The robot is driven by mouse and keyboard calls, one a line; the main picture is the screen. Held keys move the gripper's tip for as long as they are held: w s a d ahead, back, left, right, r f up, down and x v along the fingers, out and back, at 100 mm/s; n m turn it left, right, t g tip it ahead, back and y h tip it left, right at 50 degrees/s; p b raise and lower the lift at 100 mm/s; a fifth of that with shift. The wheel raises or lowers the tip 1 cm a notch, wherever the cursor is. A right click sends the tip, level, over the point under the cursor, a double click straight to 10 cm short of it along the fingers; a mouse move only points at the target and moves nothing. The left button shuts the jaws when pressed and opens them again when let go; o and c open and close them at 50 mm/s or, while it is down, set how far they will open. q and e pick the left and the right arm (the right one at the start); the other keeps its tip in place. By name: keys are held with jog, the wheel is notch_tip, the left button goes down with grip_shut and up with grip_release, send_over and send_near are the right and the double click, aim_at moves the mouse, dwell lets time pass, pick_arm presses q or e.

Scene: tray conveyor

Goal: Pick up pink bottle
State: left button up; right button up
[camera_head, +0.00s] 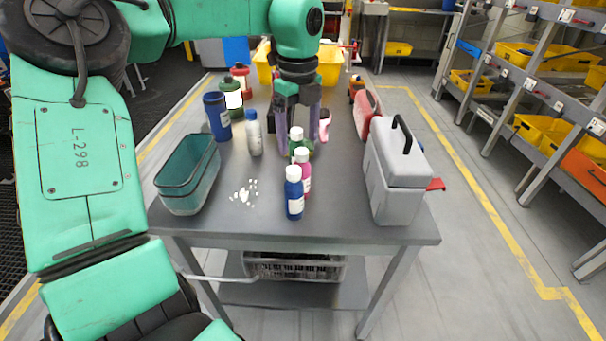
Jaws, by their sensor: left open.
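The pink bottle (306,181) with a white cap stands upright on the grey table, partly hidden by a blue bottle (293,197) in front of it. A green bottle (296,140) with a white cap stands just behind the pink one. My left gripper (297,135) points down over the table behind the pink bottle, its purple fingers spread open. The green bottle stands in front of or near the fingers; I cannot tell the exact gap. My right gripper is out of view.
On the left stand a teal bin (187,177), a dark blue cup (217,116) and a grey-blue bottle (254,133). White pieces (245,192) lie at the front. A grey toolbox (396,175) stands on the right. Yellow bins (331,65) are at the back.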

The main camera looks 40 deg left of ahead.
aim_at(302, 164)
pick_arm(q)
jog(key=f, duration=0.3)
jog(key=shift+w+d, duration=0.2)
jog(key=shift+d, duration=0.1)
jog(key=f, duration=0.1)
jog(key=f+p, duration=0.1)
jog(key=f, duration=0.3)
jog(key=shift+w+a+f+p, duration=0.2)
jog(key=shift+a+p, duration=0.1)
jog(key=shift+a, duration=0.05)
jog(key=shift+f, duration=0.1)
jog(key=shift+w+d, duration=0.1)
jog(key=c, duration=0.4)
grip_shut()
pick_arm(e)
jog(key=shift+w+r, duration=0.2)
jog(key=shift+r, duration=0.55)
